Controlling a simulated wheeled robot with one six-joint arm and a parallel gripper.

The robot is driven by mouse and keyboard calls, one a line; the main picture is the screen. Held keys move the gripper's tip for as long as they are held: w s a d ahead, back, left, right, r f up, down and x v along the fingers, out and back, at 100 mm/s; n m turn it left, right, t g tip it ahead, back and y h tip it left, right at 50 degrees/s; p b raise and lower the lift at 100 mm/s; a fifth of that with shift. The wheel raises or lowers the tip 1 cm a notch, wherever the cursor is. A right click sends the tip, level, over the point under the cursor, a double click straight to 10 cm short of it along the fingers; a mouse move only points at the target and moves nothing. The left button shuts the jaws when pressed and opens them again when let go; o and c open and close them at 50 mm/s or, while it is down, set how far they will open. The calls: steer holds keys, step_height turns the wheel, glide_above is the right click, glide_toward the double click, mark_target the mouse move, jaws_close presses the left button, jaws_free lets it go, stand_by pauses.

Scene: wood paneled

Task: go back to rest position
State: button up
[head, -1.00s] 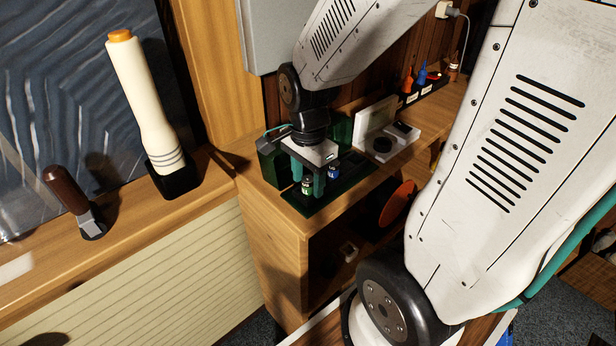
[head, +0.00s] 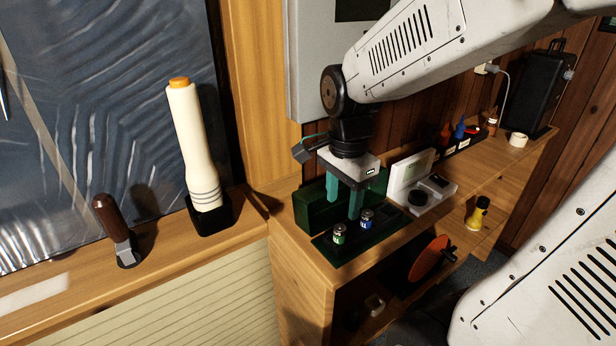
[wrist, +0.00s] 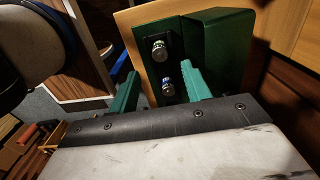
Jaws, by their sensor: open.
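My gripper (head: 344,200) is open and empty, its teal fingers pointing down above the dark green holder (head: 335,252) on the wooden shelf. In the head view a green-banded small can (head: 339,234) and a blue-banded small can (head: 366,219) stand upright on the holder, below and in front of the fingers. In the wrist view my gripper (wrist: 160,92) shows its two fingers spread apart. One can (wrist: 159,50) shows beyond them, and the other (wrist: 168,89) shows between them, apart from both fingers as far as I can tell.
A white device (head: 430,194) stands right of the holder, with a rack of small coloured bottles (head: 459,140) behind. A yellow bottle (head: 478,212) is farther right. A cream cylinder (head: 197,150) and a brown-handled tool (head: 115,230) stand on the left ledge. A grey cabinet (head: 320,60) hangs behind my arm.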

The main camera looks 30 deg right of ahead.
steer(key=shift+s+n, duration=0.25)
steer(key=shift+n, duration=0.75)
steer(key=s+a+r+n, duration=0.2)
steer(key=s+r+n, duration=0.1)
steer(key=s+n, duration=0.2)
steer(key=s+a+r+n+t, duration=0.1)
steer(key=s+n, duration=0.4)
steer(key=n, duration=0.5)
step_height(320, 180, up, 2)
steer(key=shift+s+a+r, duration=0.1)
steer(key=shift+s+a, duration=0.3)
steer(key=shift+a, duration=0.4)
